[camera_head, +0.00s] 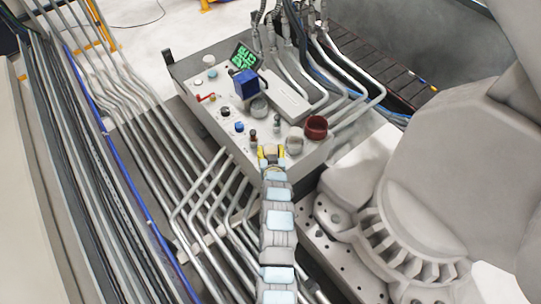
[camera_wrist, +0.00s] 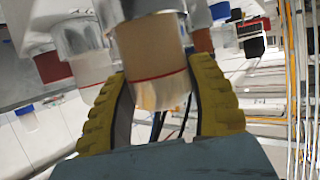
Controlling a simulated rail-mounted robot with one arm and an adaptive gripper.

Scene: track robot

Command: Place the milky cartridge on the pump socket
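The milky cartridge (camera_wrist: 155,62) is a cream cylinder with a thin red ring, seen large in the wrist view. A shiny metal fitting covers its upper end in that view. My gripper (camera_wrist: 158,88) has its two yellow fingers on either side of it, close against its sides, and appears shut on it. In the head view my gripper (camera_head: 271,154) is at the near edge of the machine panel, with a small tan piece between the fingers. I cannot tell which fitting is the pump socket.
The machine panel (camera_head: 222,103) bears a blue block (camera_head: 247,84), a dark red cup (camera_head: 316,127), a pale cup (camera_head: 294,145) and several knobs close to my gripper. Pipes (camera_head: 150,150) run along the left. The wrist view shows another pale cylinder (camera_wrist: 88,70) beside the cartridge.

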